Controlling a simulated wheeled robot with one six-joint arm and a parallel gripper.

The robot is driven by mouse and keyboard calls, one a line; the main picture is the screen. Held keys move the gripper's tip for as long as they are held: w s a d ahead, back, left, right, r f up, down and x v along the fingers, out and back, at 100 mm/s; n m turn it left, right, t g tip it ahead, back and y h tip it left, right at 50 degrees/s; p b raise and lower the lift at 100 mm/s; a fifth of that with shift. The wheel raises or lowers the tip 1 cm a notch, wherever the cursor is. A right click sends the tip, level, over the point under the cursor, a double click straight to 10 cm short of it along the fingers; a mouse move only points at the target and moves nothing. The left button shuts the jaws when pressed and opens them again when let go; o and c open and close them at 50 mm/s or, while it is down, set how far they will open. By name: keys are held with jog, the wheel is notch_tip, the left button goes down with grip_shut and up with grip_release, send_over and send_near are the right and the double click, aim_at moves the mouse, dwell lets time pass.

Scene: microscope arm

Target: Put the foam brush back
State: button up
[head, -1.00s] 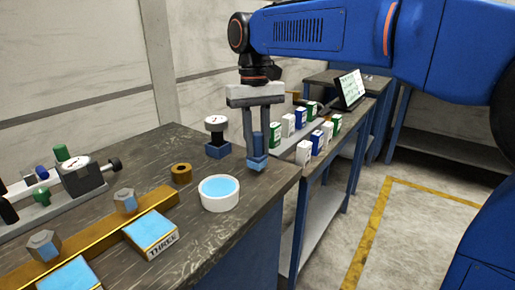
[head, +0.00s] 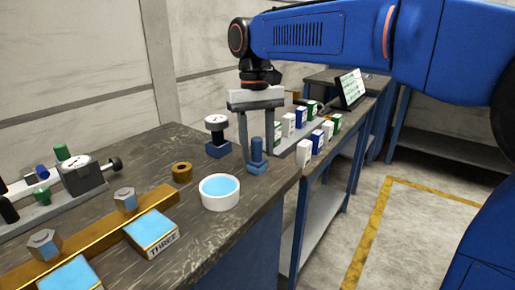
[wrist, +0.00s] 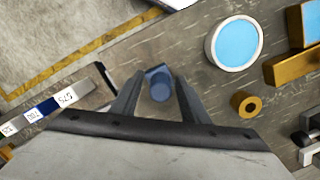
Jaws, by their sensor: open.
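A blue upright piece, which I take to be the foam brush (head: 256,149), stands on a small square blue base (head: 257,168) near the right corner of the dark worktop. I cannot tell whether the base is a separate holder. My gripper (head: 257,154) is open, pointing down, with one finger on each side of the blue piece. In the wrist view, the blue piece (wrist: 160,88) shows between the spread fingertips of my gripper (wrist: 158,79), with gaps on both sides. Nothing is held.
A white round dish with blue inside (head: 220,192) stands in front. A black-and-white knob on a blue base (head: 217,135) and a brass ring (head: 181,172) stand to the left. Small labelled boxes (head: 305,155) stand on the bench behind at right.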

jog(key=r, duration=0.4)
jog(key=w+r, duration=0.1)
jog(key=r, duration=0.6)
jog(key=shift+w+a+r, duration=0.15)
jog(key=shift+a+r, duration=0.05)
jog(key=shift+r, duration=0.1)
jog(key=s+d+f+m+t, duration=0.1)
jog(key=s+d+f, duration=0.25)
jog(key=d, duration=0.25)
jog(key=s+d+f+t+y, duration=0.1)
jog(key=s+d+f, duration=0.25)
jog(key=d, duration=0.25)
jog(key=s+d+f+m+t, duration=0.1)
jog(key=s+d+f, duration=0.1)
jog(key=d+f, duration=0.3)
jog(key=s+d+f+t, duration=0.1)
jog(key=s+d+f, duration=0.4)
jog(key=f, duration=0.3)
jog(key=s+d+f+m+t, duration=0.1)
jog(key=s+d+f+t, duration=0.1)
jog(key=s+d+f, duration=0.3)
notch_tip(320, 180, down, 4)
jog(key=s, duration=0.2)
jog(key=shift+s+d+m+h, duration=0.2)
jog(key=shift+s+m+h, duration=0.1)
jog(key=shift+s, duration=0.1)
